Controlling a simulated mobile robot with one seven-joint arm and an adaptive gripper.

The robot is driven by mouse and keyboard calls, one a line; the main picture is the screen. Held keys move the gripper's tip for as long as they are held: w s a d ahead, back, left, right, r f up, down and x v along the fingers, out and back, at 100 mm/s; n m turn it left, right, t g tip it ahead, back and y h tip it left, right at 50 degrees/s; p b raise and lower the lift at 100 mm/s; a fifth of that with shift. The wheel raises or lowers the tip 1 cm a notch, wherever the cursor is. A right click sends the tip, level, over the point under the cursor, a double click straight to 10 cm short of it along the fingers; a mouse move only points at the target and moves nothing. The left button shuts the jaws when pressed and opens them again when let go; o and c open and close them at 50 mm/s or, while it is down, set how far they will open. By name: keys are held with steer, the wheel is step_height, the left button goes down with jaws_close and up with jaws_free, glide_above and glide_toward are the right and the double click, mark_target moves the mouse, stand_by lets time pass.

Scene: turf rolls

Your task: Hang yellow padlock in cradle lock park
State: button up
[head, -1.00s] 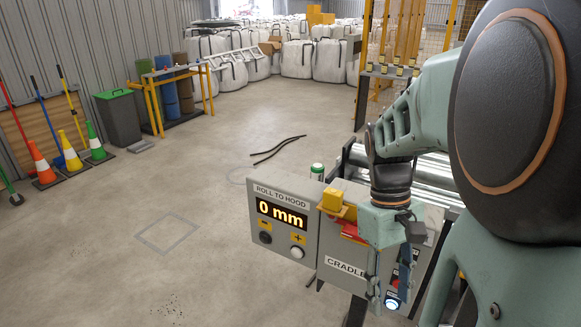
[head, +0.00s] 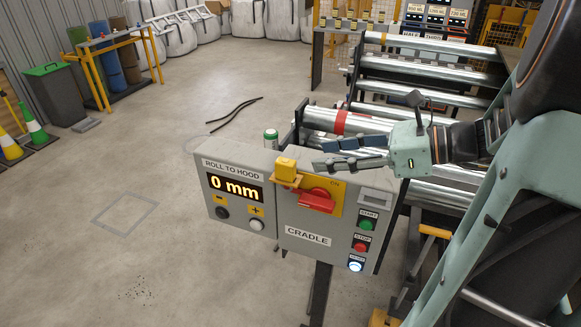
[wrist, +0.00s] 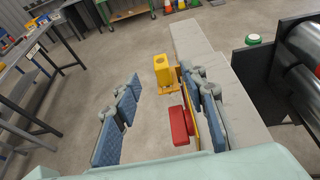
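The yellow padlock (head: 286,170) sits upright on a small yellow bracket (head: 284,183) at the upper left of the CRADLE box (head: 288,218). In the wrist view the padlock (wrist: 162,67) and its bracket (wrist: 170,90) are ahead, between the directions of the two fingers. Its shackle cannot be made out. My gripper (head: 325,153) is open and empty, right of the padlock and above the box's top edge, with its fingers pointing left. In the wrist view the blue-padded fingers (wrist: 160,90) are wide apart. The red rotary handle (head: 317,198) is on a yellow plate.
The ROLL TO HOOD panel (head: 237,190) reads 0 mm, left of the CRADLE box. Start, stop and blue-lit buttons are on the box's right side. A green-topped can (head: 270,139) and steel rollers (head: 425,62) are behind. The floor at left is largely open.

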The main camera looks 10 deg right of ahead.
mark_target(289, 162)
steer(key=shift+f+x, duration=0.2)
steer(key=shift+x, duration=2.45)
steer(key=shift+f+x, duration=0.2)
steer(key=shift+x, duration=2.4)
steer(key=shift+s+d, duration=0.1)
steer(key=shift+s, duration=0.05)
jaws_close()
